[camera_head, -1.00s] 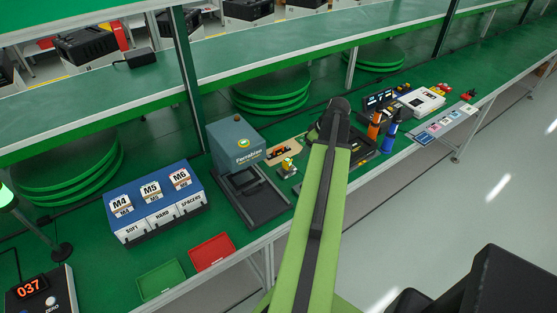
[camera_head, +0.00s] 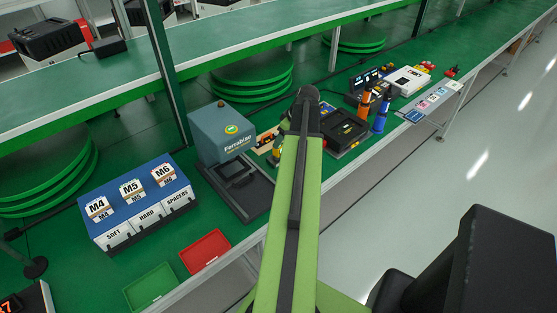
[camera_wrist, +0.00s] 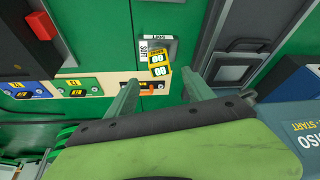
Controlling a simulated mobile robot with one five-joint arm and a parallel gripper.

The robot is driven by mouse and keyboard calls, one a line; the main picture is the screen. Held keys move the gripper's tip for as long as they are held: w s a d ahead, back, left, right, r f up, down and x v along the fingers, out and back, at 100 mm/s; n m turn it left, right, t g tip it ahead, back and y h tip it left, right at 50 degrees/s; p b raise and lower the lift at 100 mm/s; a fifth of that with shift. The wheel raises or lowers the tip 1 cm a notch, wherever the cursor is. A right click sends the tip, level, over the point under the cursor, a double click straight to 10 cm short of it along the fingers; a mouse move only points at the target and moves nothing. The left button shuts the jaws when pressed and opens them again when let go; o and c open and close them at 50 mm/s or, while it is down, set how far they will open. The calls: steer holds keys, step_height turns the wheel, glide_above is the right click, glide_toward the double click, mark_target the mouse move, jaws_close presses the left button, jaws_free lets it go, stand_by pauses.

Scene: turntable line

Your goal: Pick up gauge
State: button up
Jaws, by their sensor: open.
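In the wrist view my gripper (camera_wrist: 160,77) is open, with its two green fingers apart and nothing held between them. A yellow block (camera_wrist: 160,61) with round white dial-like marks stands just beyond the fingertips, at a small grey labelled holder (camera_wrist: 171,47); it may be the gauge. A wooden strip (camera_wrist: 93,83) with blue, green and dark labelled pieces runs across to the fingers. Its dark piece with an orange part (camera_wrist: 150,87) shows between the fingers. In the head view the arm hides my gripper and most of the yellow block.
The blue-grey Ferrabiso machine (camera_head: 222,132) with its dark tray (camera_head: 245,187) stands left of the arm. A blue bin unit (camera_head: 137,205), a red tray (camera_head: 205,250) and a green tray (camera_head: 150,287) lie further left. Orange (camera_head: 364,105) and blue (camera_head: 382,115) bottle-like tools stand right.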

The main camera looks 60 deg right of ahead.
mark_target(276, 151)
steer(key=b+x, duration=0.2)
steer(key=x, duration=0.2)
steer(key=shift+f, duration=0.25)
steer(key=shift+r, duration=0.15)
steer(key=b+x, duration=0.5)
steer(key=shift+f, duration=0.25)
steer(key=shift+r, duration=0.2)
steer(key=shift+c, duration=0.4)
jaws_close()
